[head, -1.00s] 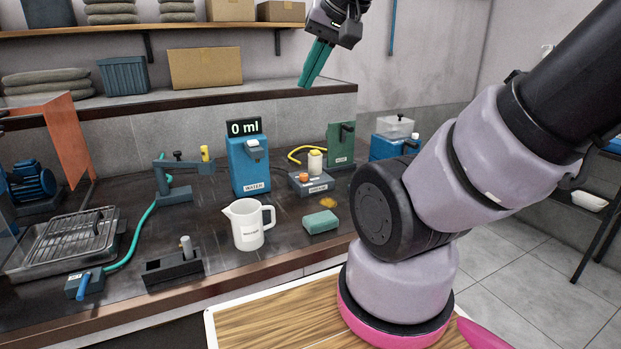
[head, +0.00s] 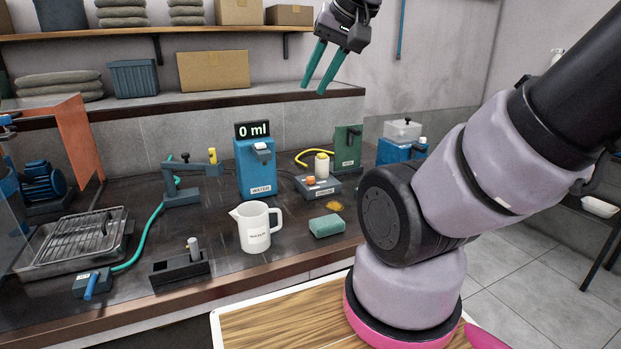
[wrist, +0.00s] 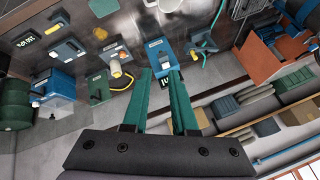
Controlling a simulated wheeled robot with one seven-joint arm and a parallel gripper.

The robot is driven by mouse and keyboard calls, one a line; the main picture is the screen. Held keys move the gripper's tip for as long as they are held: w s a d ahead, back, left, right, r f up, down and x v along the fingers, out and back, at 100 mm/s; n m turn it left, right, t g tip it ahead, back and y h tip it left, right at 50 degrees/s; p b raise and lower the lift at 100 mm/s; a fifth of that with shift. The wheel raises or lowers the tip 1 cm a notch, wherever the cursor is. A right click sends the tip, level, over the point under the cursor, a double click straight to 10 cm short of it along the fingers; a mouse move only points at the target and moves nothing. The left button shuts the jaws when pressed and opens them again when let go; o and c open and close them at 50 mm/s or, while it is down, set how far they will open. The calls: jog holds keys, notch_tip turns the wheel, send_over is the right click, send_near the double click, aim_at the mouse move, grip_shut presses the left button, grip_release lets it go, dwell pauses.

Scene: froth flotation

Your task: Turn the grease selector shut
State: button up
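In the head view a low grey unit (head: 318,188) stands right of the blue water dispenser, with an orange knob (head: 310,181), a pale cylinder (head: 322,166) and a yellow hose. Its label is too small to read surely. Behind it stands a green box (head: 347,148) with a black lever (head: 354,139). I cannot tell which is the grease selector, or its setting. In the wrist view the grey unit (wrist: 115,50) and green box (wrist: 97,87) lie left of the fingers. My gripper (head: 313,88) is open and empty, high above the bench; it also shows in the wrist view (wrist: 161,74).
The water dispenser (head: 257,168) reads 0 ml. A white jug (head: 254,229) and green sponge (head: 327,225) stand in front. A blue box with a clear top (head: 397,148) is at right. A shelf (head: 230,83) with a carton runs behind my gripper.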

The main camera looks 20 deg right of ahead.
jog(key=o, duration=0.5)
jog(key=shift+w, duration=0.45)
jog(key=shift+c, duration=0.2)
jog(key=m+g+h, duration=0.2)
jog(key=m+g, duration=0.5)
jog(key=m, duration=0.9)
send_over(311, 177)
notch_tip(311, 177, down, 24)
notch_tip(311, 177, down, 11)
jog(key=shift+s+a+f, duration=0.1)
jog(key=shift+s, duration=0.05)
grip_shut()
